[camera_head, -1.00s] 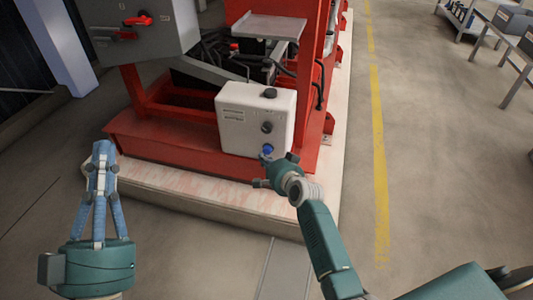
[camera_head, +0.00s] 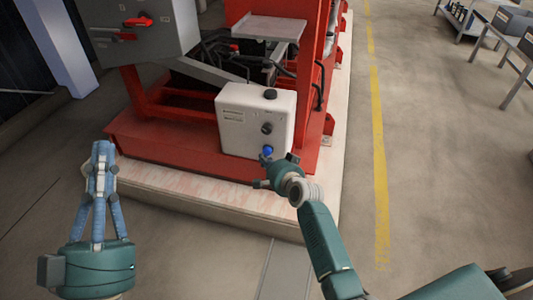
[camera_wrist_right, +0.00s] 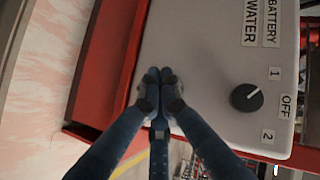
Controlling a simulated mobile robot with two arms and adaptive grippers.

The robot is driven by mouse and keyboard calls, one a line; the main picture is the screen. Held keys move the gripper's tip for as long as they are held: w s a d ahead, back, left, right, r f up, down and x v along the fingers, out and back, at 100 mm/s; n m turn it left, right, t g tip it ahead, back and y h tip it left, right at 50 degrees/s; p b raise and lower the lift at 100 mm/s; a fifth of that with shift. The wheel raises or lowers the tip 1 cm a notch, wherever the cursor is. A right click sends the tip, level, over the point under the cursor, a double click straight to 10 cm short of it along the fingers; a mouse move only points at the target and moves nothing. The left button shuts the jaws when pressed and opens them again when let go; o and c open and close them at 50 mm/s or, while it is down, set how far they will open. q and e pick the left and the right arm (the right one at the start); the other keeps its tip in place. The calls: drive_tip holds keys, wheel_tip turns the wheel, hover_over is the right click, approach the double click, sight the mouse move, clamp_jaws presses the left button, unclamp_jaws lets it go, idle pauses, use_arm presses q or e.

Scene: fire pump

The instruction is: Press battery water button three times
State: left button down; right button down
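The white control box (camera_head: 240,137) stands at the front right of the red pump frame. My left gripper (camera_head: 103,150) is shut and empty, away from the box.
The red frame (camera_head: 180,150) sits on a pale plinth (camera_head: 200,199). A grey cabinet with red handles (camera_head: 155,45) is at the upper left. A yellow floor line (camera_head: 379,160) runs along the right, with open floor beyond it and tables (camera_head: 520,50) at the far right.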

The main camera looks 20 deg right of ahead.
idle(0.5)
use_arm(q)
drive_tip(key=shift+f, duration=0.15)
use_arm(e)
drive_tip(key=shift+w+d, duration=0.25)
drive_tip(key=shift+w, duration=0.1)
